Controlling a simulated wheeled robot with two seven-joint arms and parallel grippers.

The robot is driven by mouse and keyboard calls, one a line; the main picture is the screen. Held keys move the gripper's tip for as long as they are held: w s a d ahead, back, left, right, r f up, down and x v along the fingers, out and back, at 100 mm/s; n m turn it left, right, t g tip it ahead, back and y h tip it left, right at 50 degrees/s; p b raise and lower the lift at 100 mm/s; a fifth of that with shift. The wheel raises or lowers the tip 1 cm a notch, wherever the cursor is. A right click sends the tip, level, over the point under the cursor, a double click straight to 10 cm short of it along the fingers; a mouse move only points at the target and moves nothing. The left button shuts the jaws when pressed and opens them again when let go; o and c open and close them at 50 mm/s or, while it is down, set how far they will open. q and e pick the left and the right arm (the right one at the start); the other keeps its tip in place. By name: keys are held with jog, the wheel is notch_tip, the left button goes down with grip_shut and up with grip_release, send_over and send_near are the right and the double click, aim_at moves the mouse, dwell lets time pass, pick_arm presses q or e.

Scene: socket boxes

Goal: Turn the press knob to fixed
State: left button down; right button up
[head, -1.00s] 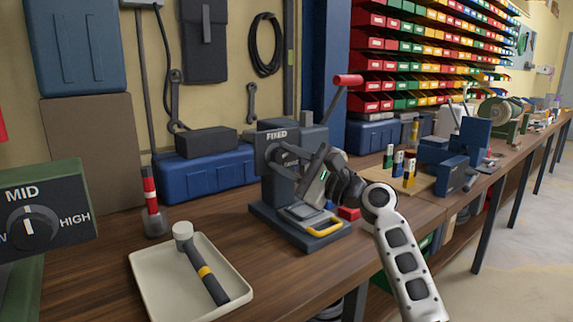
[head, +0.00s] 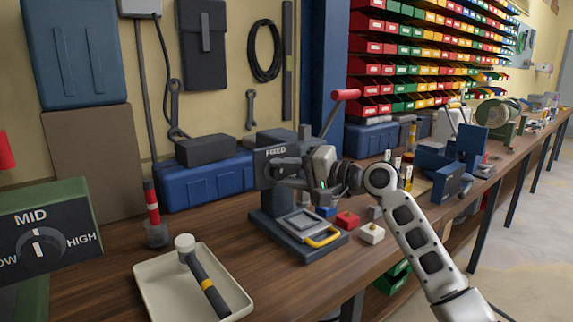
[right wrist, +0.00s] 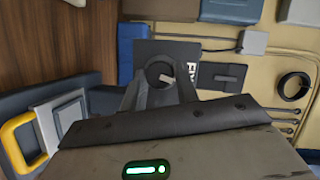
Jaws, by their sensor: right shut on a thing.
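The press (head: 265,165) stands on the bench in the middle of the head view, with a dark head plate lettered FIXED, a dark base and a red-tipped lever. My right gripper (head: 283,172) reaches the front of this plate from the right and is shut on the press knob. My left gripper is not in view.
A yellow handle (head: 323,238) sticks out at the press base. A tray (head: 150,285) with a hammer lies at the front left. A red block (head: 347,219) and a pale block (head: 371,233) lie right of the press. A green MID dial box (head: 45,235) stands far left.

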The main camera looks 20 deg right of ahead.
jog(key=shift+r+n+h+p, duration=0.1)
jog(key=shift+n+h+p, duration=0.6)
jog(key=shift+n+p, duration=0.55)
jog(key=o, duration=1)
jog(key=shift+c, duration=0.2)
jog(key=b+v, duration=0.2)
jog(key=v, duration=1.4)
jog(key=shift+r, duration=0.2)
